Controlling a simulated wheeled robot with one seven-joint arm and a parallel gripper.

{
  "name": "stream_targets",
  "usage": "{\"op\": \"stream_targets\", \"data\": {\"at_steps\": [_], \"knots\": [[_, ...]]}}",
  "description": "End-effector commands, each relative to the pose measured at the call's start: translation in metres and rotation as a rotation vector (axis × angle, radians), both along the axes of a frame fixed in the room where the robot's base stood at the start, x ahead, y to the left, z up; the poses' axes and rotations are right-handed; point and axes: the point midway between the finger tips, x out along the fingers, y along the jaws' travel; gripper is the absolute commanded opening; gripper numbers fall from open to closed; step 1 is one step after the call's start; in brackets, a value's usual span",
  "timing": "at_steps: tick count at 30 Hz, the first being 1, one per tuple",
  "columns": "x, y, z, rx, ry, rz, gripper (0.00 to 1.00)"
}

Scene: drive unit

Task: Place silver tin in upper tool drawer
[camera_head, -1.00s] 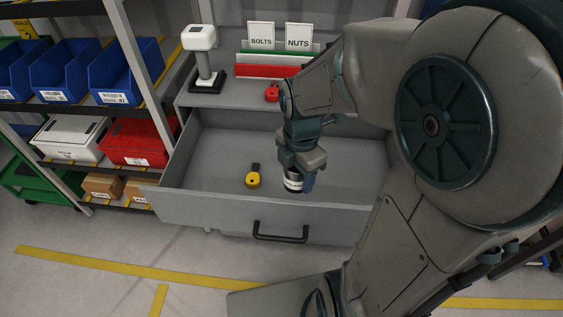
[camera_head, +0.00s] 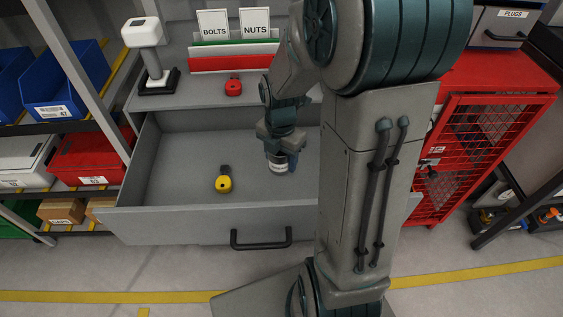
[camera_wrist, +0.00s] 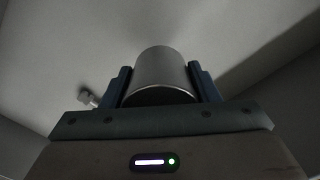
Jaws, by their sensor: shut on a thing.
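The silver tin (camera_head: 278,167) is a small cylinder with a pale band and a dark lower edge in the head view. My gripper (camera_head: 279,155) is shut on it, pointing down inside the open grey drawer (camera_head: 185,222). In the wrist view the tin (camera_wrist: 161,72) stands between the two blue fingers, with the grey drawer surface beyond. I cannot tell whether the tin touches the drawer floor. A yellow-and-black tape measure (camera_head: 223,181) lies in the drawer to the left of the tin.
Blue bins (camera_head: 68,85) stand at left. A red mesh cabinet (camera_head: 480,140) stands at right. My arm hides the drawer's right part.

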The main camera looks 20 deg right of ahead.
Motion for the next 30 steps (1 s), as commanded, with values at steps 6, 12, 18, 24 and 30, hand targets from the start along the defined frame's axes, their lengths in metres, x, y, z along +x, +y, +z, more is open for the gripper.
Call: {"op": "stream_targets", "data": {"at_steps": [6, 12, 18, 24, 30], "knots": [[0.017, -0.013, -0.013, 0.0, 0.0, 0.0, 0.27], [0.018, -0.014, -0.03, 0.001, 0.002, 0.001, 0.27], [0.018, -0.013, -0.054, 0.001, 0.001, 0.001, 0.27], [0.018, -0.013, -0.053, 0.001, -0.001, 0.001, 0.27], [0.018, -0.013, -0.057, 0.001, -0.001, 0.001, 0.63]]}}
